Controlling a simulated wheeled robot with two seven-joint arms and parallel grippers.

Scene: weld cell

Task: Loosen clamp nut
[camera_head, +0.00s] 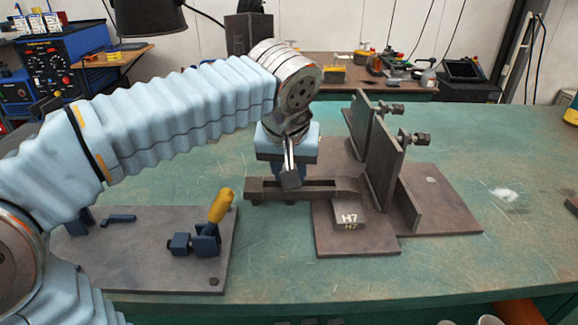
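My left arm comes in from the left, and its gripper (291,180) points down at a dark slotted bar (325,187). The fingers look close together, but I cannot tell whether they hold anything or touch the bar. The bar runs level to a dark block marked H7 (349,214) on a brown base plate (357,243). Two upright plates (383,163) stand to the right. A bolt with a nut (416,139) sticks out to the right of the nearer plate, and another bolt and nut (390,108) lies behind it. My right gripper is not in view.
A brown plate (140,262) at the left carries a toggle clamp with a yellow handle (220,205). The green table (500,150) is mostly clear at the right. A blue machine (55,65) and a rear bench (350,80) stand behind.

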